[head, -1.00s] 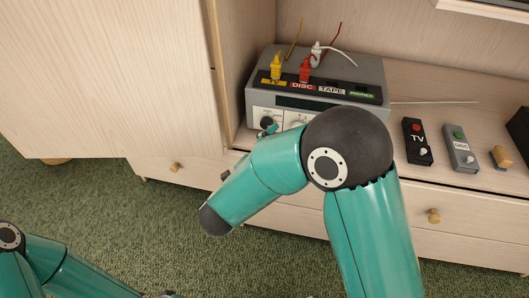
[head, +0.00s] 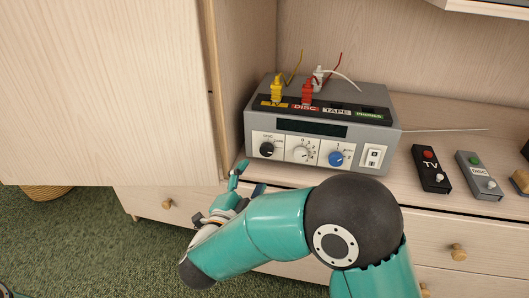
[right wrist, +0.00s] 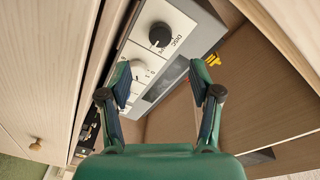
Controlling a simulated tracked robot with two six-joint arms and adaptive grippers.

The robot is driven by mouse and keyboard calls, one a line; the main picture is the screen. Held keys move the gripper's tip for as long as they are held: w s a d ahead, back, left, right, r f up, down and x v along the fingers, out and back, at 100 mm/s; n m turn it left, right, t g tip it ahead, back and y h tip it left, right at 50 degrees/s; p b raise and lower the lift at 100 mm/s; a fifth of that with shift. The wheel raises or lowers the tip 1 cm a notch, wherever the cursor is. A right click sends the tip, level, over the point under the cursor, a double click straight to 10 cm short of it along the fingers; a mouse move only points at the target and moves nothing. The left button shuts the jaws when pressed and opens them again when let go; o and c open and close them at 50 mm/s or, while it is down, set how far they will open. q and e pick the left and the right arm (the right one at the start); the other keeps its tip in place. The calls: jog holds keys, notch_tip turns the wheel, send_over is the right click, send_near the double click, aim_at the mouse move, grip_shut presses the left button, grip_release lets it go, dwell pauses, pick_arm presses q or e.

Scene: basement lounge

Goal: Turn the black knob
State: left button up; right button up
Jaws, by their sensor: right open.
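The black knob (head: 266,149) is the leftmost of three knobs on the front of a grey switch box (head: 391,137). It also shows in the right wrist view (right wrist: 160,35), on a white panel beyond the fingertips. My right gripper (head: 247,178) is open and empty, low in front of the box's left end. In the right wrist view, its fingers (right wrist: 160,73) are spread apart and the knob lies past the gap between them, not touched. My left gripper is out of view.
A white knob (head: 301,154), a blue knob (head: 336,159) and a white switch (head: 373,157) sit right of the black knob. Yellow (head: 277,90) and red (head: 307,91) plugs stand on top. A cabinet door (head: 105,90) is at left. Remotes (head: 431,169) lie at right.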

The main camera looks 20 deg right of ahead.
aim_at(266, 152)
jog(key=p+x, duration=0.1)
jog(key=x, duration=0.8)
jog(key=shift+w+d+p, duration=0.2)
jog(key=shift+w+p, duration=0.1)
jog(key=shift+p, duration=0.1)
jog(key=c, duration=1.1)
jog(key=shift+c, duration=0.2)
